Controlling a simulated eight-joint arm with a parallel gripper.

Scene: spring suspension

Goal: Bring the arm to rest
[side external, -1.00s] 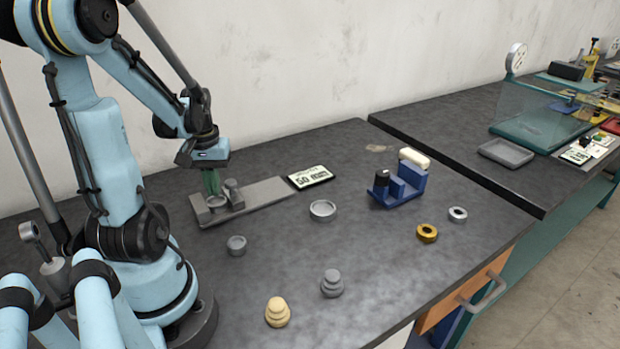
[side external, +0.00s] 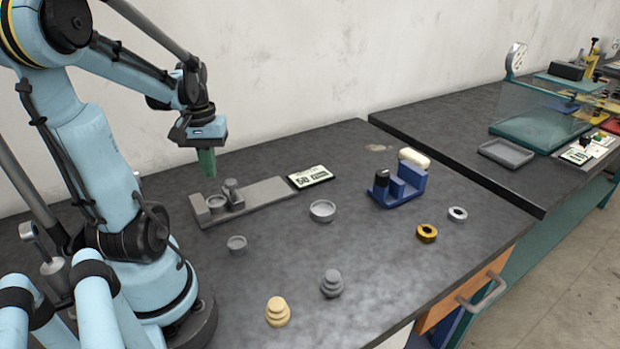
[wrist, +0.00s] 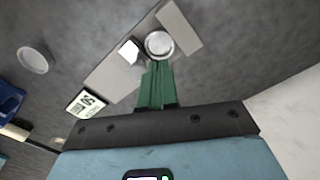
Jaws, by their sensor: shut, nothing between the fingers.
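My light blue arm is raised over the left part of the dark workbench (side external: 300,245). My gripper (side external: 208,172) has green fingers pointing down, shut and empty, in the air above the grey fixture (side external: 265,194). In the wrist view the shut green fingers (wrist: 156,68) point toward the fixture (wrist: 118,70). A round grey cup (side external: 216,203) sits at the fixture's left end beside a short grey post (side external: 233,190). The cup also shows in the wrist view (wrist: 160,44), just beyond the fingertips. The fingers touch nothing.
A "50 mm" card (side external: 311,176) lies by the fixture. Grey dishes (side external: 322,210) and (side external: 237,244), stepped cream (side external: 278,312) and grey (side external: 332,284) pieces, a blue holder (side external: 397,187), a gold ring (side external: 427,233) and a silver ring (side external: 457,214) stand apart. The wall is behind.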

